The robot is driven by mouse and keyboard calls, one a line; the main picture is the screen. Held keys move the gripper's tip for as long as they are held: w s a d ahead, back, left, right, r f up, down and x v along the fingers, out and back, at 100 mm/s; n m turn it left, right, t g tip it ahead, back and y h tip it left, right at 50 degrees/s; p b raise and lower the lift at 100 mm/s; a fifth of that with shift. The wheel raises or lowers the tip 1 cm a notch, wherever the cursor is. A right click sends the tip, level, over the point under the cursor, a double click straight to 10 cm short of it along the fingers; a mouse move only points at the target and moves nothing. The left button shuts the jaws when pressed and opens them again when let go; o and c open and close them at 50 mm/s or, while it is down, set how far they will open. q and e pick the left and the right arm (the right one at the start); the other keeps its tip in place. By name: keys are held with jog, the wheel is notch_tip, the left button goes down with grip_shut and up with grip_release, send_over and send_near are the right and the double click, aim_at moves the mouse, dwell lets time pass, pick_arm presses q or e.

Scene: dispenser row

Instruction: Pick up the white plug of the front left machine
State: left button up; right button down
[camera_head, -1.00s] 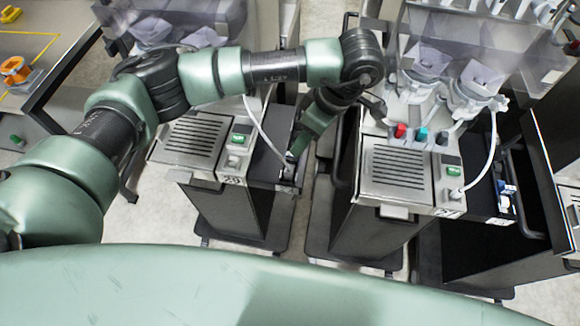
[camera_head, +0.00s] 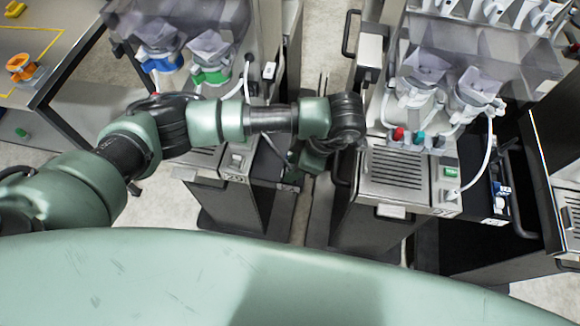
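The front left machine (camera_head: 210,180) stands left of centre, with a grey slatted top and a dark lower cabinet, partly covered by my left arm. A white cable (camera_head: 247,88) comes down from its upper part and passes behind my arm. I cannot make out the white plug clearly; my arm and gripper hide that area. My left gripper (camera_head: 291,179) points down beside the machine's right side, over the dark side shelf. Its fingertips are too small and dark to tell whether they are open or hold anything. My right gripper is not in view.
A second machine (camera_head: 397,170) stands to the right, with red, teal and blue knobs and its own white cable (camera_head: 489,150). A narrow floor gap lies between the two machines. A table (camera_head: 60,60) with an orange item is at the upper left.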

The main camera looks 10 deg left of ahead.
pick_arm(q)
jog(key=shift+a+f, duration=0.25)
jog(key=shift+f, duration=0.25)
grip_shut()
jog(key=shift+r, duration=0.2)
jog(key=shift+r, duration=0.25)
notch_tip(320, 180, up, 19)
jog(key=b, duration=0.4)
jog(key=shift+r+p, duration=0.65)
jog(key=shift+r, duration=0.5)
dwell(0.4)
